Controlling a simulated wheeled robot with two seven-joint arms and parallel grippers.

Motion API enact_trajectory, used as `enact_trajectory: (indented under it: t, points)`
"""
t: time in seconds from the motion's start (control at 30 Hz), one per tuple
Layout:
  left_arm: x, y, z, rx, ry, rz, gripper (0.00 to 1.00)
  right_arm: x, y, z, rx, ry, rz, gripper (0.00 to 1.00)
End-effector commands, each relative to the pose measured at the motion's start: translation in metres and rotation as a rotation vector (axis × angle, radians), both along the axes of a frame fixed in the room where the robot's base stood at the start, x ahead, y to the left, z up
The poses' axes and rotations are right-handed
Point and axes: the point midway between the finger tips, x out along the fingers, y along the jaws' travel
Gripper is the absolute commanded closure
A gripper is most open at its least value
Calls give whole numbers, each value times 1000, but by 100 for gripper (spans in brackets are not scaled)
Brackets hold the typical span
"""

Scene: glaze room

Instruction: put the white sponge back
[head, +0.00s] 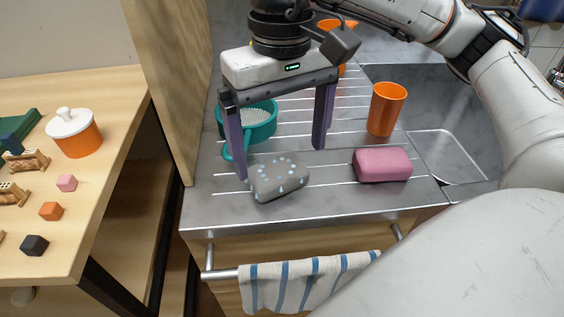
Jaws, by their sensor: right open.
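No plainly white sponge shows. A grey sponge with pale dots (282,188) lies on the ridged metal drainboard (225,205) near its front edge. A pink sponge (382,165) lies to its right. My right gripper (279,163) is open, its two purple fingers pointing down wide apart. The left finger's tip is beside the grey sponge's left back corner; the right one is behind and to the right of it. I cannot tell whether the left fingertip touches the sponge. Nothing is held. My left gripper is out of view.
A teal strainer (262,122) stands behind the left finger. An orange cup (386,108) stands near the sink (447,155). A wooden panel (165,80) borders the drainboard on the left. A striped towel (300,280) hangs in front. A wooden table (105,180) holds a lidded orange pot (76,135) and small blocks.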

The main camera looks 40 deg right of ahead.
Motion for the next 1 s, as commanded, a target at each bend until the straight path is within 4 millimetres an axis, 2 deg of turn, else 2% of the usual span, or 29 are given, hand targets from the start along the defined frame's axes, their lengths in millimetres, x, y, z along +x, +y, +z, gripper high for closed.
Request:
enact_trajectory:
  t: [0.03, 0.1, 0.2, 0.3, 0.47, 1.0]
  points:
    - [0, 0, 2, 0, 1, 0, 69, 1, 1, 14, 2, -2, 0, 8]
    - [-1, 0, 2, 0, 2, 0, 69, 1, 1, 28, 2, -2, 1, 8]
    - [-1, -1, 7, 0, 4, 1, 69, 1, 0, 46, 0, -3, 0, 8]
    - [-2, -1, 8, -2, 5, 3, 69, 1, 0, 57, 0, -1, -1, 8]
    - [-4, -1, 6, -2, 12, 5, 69, 0, 0, 63, -1, 1, 1, 8]
    - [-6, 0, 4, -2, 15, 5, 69, 0, 0, 62, -1, 1, 0, 8]
